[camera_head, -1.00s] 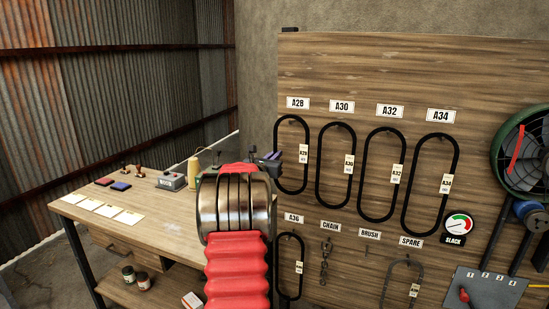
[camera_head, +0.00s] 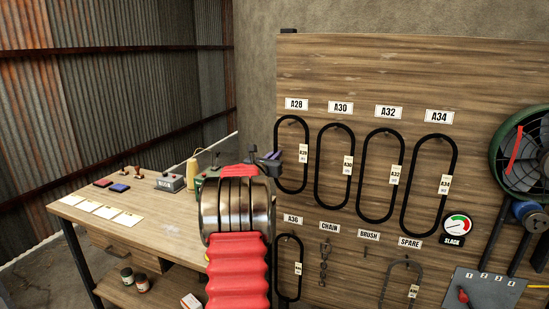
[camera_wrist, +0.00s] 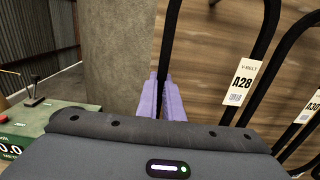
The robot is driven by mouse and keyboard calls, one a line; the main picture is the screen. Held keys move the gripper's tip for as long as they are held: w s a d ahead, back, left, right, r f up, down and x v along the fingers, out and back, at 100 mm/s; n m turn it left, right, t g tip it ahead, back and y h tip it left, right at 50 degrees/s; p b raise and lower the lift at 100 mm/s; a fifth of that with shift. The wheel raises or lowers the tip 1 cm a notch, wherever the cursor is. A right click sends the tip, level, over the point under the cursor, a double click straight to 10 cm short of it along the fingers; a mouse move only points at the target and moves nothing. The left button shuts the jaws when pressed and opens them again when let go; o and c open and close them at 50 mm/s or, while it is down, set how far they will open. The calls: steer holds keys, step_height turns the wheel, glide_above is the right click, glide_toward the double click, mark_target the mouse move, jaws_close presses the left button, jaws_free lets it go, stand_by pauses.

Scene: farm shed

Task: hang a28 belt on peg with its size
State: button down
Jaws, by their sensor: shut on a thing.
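The A28 belt (camera_head: 306,172) is a black loop with a white A28 tag. It hangs upright on the board below the A28 label (camera_head: 297,104), its top at the peg there. In the wrist view the A28 tag (camera_wrist: 242,82) is on its right strand. My gripper (camera_wrist: 163,77), with purple fingers, is shut on the left strand (camera_wrist: 169,40). In the head view my gripper (camera_head: 274,156) is at the belt's left side, and my wrist hides part of it. The top of the loop is outside the wrist view, and I cannot tell whether the peg bears its weight.
Belts A30 (camera_head: 316,175), A32 (camera_head: 361,175) and A34 (camera_head: 404,188) hang close to the right. The A36 belt (camera_head: 277,275) hangs below. A workbench (camera_head: 165,232) with cards and small tools stands at left. A green fan (camera_head: 520,155) is at far right.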

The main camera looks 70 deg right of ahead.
steer(key=shift+d, duration=0.35)
steer(key=shift+f, duration=0.7)
stand_by(0.5)
steer(key=c, duration=1.8)
jaws_free()
steer(key=a, duration=0.9)
steer(key=w+a, duration=0.1)
steer(key=a, duration=0.3)
steer(key=shift+w+a, duration=0.1)
steer(key=shift+a, duration=0.45)
steer(key=shift+w+a, duration=0.15)
steer(key=shift+a, duration=1.45)
steer(key=shift+w+a, duration=0.2)
steer(key=shift+a, duration=1.4)
steer(key=shift+w+a, duration=0.15)
steer(key=shift+a, duration=1.45)
